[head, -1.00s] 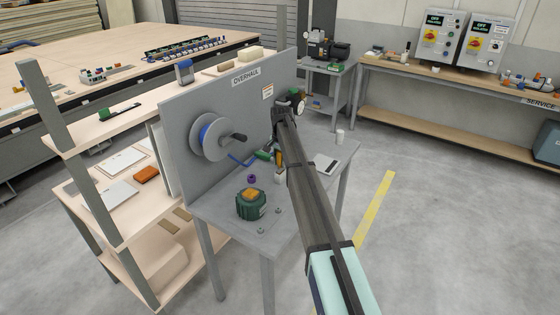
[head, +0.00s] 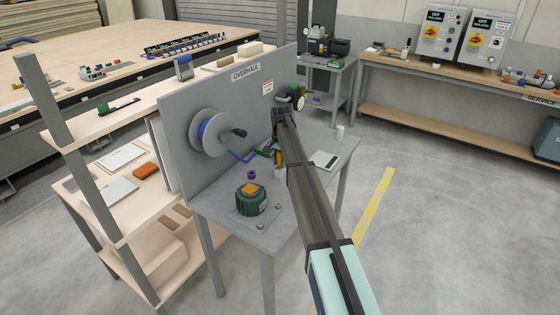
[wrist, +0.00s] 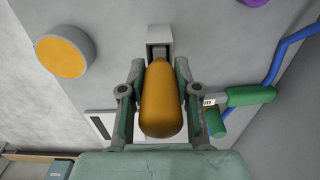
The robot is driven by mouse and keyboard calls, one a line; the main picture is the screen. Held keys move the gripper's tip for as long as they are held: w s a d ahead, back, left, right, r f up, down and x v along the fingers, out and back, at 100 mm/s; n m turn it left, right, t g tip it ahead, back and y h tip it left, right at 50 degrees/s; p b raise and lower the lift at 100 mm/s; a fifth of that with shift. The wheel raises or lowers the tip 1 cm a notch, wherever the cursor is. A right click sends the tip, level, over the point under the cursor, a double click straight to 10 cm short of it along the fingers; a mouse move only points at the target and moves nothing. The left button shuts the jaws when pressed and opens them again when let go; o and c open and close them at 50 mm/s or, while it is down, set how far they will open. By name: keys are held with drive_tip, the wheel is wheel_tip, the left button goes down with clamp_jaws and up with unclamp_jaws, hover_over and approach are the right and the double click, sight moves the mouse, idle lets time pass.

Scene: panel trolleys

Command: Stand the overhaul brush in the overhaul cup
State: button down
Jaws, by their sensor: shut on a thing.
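The brush (wrist: 162,102) has a rounded orange handle and a pale grey block-like end pointing away from the wrist camera. My gripper (wrist: 160,76) is shut on its handle, one finger on each side. In the head view my gripper (head: 279,146) is low over the overhaul table, mostly hidden by my arm. A small pale cup-like cylinder (head: 340,132) stands upright at the table's far right corner; it looks like the cup. A grey cylinder with a flat orange top (wrist: 62,54) is left of the brush in the wrist view, apart from it; I cannot tell its role.
The upright OVERHAUL panel (head: 225,115) with a cable reel (head: 211,133) borders the table's left side.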

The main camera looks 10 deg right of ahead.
drive_tip(key=shift+f, duration=0.15)
drive_tip(key=c, duration=0.7)
unclamp_jaws()
drive_tip(key=shift+c, duration=0.2)
wheel_tip(320, 180, up, 12)
